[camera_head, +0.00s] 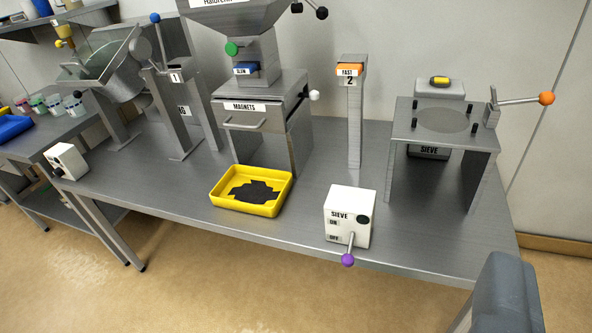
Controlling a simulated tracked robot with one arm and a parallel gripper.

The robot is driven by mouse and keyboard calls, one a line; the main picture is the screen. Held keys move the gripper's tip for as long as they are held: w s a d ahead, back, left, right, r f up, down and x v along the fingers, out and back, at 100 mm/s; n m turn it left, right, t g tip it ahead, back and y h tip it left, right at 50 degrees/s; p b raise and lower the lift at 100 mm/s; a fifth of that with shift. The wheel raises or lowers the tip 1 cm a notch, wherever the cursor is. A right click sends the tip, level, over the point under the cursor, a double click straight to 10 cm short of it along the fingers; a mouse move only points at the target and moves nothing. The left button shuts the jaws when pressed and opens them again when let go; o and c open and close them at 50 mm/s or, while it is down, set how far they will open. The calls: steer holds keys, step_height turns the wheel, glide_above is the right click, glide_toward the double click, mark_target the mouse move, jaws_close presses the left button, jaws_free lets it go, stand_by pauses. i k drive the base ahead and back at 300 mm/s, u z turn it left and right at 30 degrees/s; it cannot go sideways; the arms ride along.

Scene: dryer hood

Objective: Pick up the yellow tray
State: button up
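The yellow tray (236,207) sits on the front part of the grey metal bench (300,226), in front of the unit labelled MAGNETS. It is a shallow rectangular tray with a dark patch of material on its floor. Part of a grey-blue body (506,297) shows at the bottom right corner; it may be part of my gripper. No fingertips can be made out, so its opening and anything it holds cannot be told. It is well apart from the tray, to the right and nearer the camera.
The white SIEVE switch box (346,208) with a purple-knobbed lever stands right of the tray. The MAGNETS drawer unit (268,129) is close behind it. A FAST post (354,125) and a sieve stand (441,123) are further right. Bench left of the tray is clear.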

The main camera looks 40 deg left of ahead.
mark_target(260, 191)
steer(key=u, duration=0.3)
steer(key=i, duration=1.35)
steer(key=u, duration=0.7)
